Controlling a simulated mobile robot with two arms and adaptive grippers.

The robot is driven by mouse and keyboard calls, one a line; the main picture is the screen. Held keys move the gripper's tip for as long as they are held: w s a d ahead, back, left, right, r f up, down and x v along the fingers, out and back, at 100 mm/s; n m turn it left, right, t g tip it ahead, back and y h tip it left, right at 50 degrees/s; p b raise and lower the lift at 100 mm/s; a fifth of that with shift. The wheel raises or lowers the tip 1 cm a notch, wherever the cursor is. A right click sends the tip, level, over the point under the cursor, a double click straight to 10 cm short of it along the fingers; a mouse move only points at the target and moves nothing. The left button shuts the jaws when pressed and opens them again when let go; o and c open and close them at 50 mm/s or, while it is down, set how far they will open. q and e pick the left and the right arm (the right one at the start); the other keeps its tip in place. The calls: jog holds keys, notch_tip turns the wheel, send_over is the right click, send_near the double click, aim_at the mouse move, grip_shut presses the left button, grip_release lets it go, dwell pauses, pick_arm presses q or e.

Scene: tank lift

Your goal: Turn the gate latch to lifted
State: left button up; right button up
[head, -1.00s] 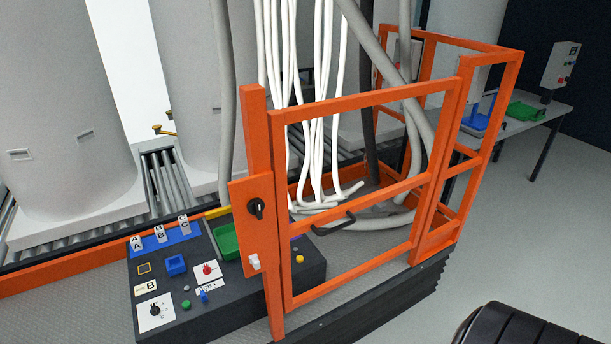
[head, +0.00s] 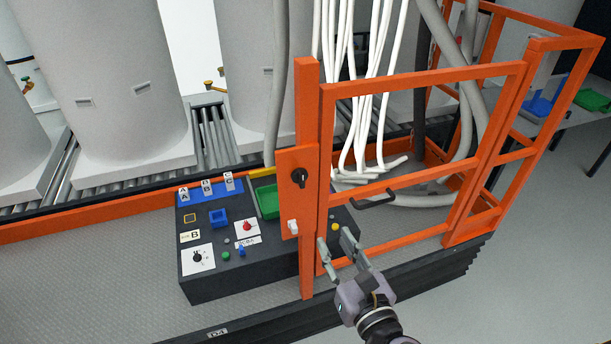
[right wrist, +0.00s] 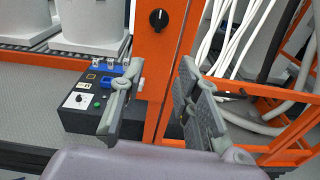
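The gate latch (head: 299,178) is a black rotary knob on an orange plate on the gate post. It also shows in the right wrist view (right wrist: 158,19), near the top. The orange gate (head: 412,190) stands right of the post, with a black handle (head: 376,199) on its middle rail. My right gripper (head: 337,243) is open and empty in front of the gate, below and right of the latch in the head view. In the right wrist view its two fingers (right wrist: 158,100) stand apart below the latch, with the post showing between them. My left gripper is not in view.
A small white block (head: 292,227) sits on the plate below the latch. A dark control box (head: 238,277) with buttons, a red knob and a green tray (head: 268,203) stands left of the post. White hoses (head: 372,110) hang behind the gate. The grey floor at right is clear.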

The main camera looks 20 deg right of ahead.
notch_tip(320, 180, up, 2)
jog(key=p, duration=0.5)
send_near(303, 176)
jog(key=shift+n+t, duration=0.3)
jog(key=shift+n, duration=0.1)
jog(key=w, duration=0.8)
jog(key=shift+w+a+f, duration=0.1)
jog(key=shift+w+f, duration=0.1)
jog(key=shift+w, duration=0.1)
grip_shut()
